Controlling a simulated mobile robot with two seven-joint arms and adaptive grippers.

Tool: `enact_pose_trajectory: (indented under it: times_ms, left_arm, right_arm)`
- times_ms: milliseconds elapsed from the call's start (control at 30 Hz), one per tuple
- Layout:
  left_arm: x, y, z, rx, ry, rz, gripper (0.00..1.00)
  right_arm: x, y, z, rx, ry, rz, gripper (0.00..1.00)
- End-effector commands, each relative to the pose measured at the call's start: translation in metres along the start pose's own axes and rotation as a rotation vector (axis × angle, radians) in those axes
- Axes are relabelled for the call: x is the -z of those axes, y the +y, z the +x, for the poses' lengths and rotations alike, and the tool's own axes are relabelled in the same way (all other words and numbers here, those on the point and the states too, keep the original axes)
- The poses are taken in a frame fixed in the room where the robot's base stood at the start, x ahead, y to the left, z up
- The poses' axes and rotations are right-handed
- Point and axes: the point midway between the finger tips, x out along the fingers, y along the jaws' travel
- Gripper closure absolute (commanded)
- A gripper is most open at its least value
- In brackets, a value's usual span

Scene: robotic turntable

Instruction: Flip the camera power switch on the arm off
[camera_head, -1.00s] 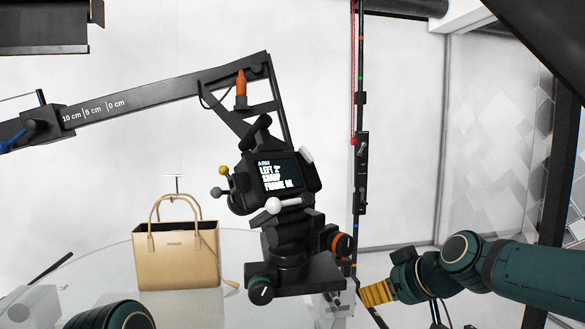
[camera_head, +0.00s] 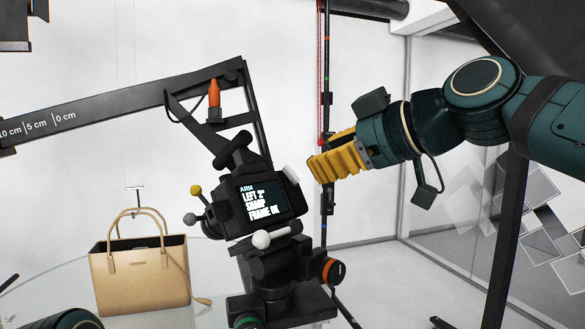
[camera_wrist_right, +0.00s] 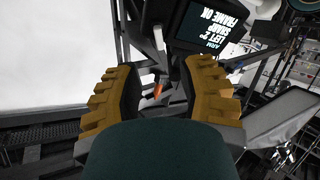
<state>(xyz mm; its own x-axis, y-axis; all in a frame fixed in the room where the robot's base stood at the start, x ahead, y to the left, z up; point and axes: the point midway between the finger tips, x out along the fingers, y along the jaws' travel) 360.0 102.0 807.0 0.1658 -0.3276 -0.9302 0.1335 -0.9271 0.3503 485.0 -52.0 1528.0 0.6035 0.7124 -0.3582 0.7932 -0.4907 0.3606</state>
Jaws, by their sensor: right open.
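The black camera unit (camera_head: 265,200) hangs on a slanted grey arm (camera_head: 110,100). Its lit screen (camera_head: 262,200) reads "ARM LEFT 2° SHARP FRAME OK". A white knob (camera_head: 291,174) sits at its upper right, a white-balled lever (camera_head: 262,239) below, and a yellow knob (camera_head: 196,190) at its left. I cannot tell which part is the power switch. My right gripper (camera_head: 318,168), with yellow ribbed fingers, is just right of the white knob, apart from it in the picture. In the right wrist view the gripper (camera_wrist_right: 163,92) is open and empty, with the screen (camera_wrist_right: 208,25) beyond. My left gripper is out of view.
An orange-tipped part (camera_head: 214,95) is on the arm's bracket. A tan handbag (camera_head: 140,275) stands on the glass turntable at lower left. A dark vertical pole (camera_head: 327,110) rises behind the unit. An orange-ringed knob (camera_head: 331,271) sits low on its right.

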Motion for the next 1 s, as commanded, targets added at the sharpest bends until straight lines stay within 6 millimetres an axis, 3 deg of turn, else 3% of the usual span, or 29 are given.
enact_pose_trajectory:
  times_ms: [200,400,833,867,967,1000]
  left_arm:
    - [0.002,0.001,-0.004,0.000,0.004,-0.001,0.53]
    - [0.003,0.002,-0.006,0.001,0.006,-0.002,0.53]
    - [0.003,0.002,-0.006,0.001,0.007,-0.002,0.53]
    - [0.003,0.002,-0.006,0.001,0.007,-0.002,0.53]
    - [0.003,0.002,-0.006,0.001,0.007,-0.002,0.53]
    - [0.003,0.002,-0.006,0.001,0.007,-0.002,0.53]
  right_arm:
    - [0.000,0.000,0.042,0.002,-0.001,0.001,0.61]
    - [0.000,0.000,0.066,0.001,-0.001,0.000,0.61]
    - [0.000,0.001,0.074,-0.002,0.000,0.000,0.61]
    - [0.000,0.001,0.074,-0.002,0.000,0.000,0.65]
    - [0.000,0.001,0.074,-0.002,0.000,0.000,1.00]
    - [0.000,0.001,0.074,-0.002,0.000,0.000,1.00]
